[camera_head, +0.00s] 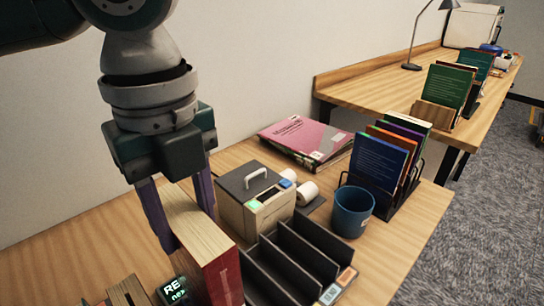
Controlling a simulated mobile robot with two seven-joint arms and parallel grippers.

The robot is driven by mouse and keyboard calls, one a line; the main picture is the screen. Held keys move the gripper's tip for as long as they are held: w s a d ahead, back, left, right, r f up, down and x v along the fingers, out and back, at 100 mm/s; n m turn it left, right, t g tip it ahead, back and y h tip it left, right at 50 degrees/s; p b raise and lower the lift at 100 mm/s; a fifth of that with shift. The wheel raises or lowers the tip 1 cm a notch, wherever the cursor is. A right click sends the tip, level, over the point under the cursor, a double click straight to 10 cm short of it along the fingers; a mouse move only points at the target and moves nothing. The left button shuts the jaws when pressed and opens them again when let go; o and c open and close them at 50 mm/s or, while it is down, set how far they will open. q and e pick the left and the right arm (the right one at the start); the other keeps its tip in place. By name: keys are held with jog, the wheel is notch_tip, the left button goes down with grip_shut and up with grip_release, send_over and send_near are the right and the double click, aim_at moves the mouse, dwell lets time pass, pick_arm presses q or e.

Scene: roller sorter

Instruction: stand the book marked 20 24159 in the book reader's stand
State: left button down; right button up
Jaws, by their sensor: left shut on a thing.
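My left gripper (187,222) comes down from the upper left and is shut on a thick book (224,279) with a red cover and cream page edges. The book is held upright at the bottom of the view; its lower end is cut off, so I cannot tell what it rests on. Its mark is not readable. Left of it a small dark display with green letters (174,290) shows, likely the book reader's. The stand itself cannot be made out. My right gripper is not in view.
A black slotted rack (290,252) stands right of the book. Behind it are a label printer (254,197), a blue cup (352,211) and a rack of coloured books (380,167). Pink magazines (305,138) lie near the wall. Wooden pieces (128,292) show at the lower left.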

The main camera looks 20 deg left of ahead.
pick_arm(q)
jog(key=shift+f+b, duration=1.55)
jog(key=shift+b, duration=0.5)
jog(key=shift+f, duration=0.3)
jog(key=shift+f+b, duration=0.55)
jog(key=shift+f, duration=2.4)
jog(key=shift+c, duration=1.4)
grip_release()
notch_tip(320, 180, up, 10)
jog(key=shift+f+p, duration=0.1)
jog(key=shift+p, duration=0.5)
jog(key=shift+d, duration=0.15)
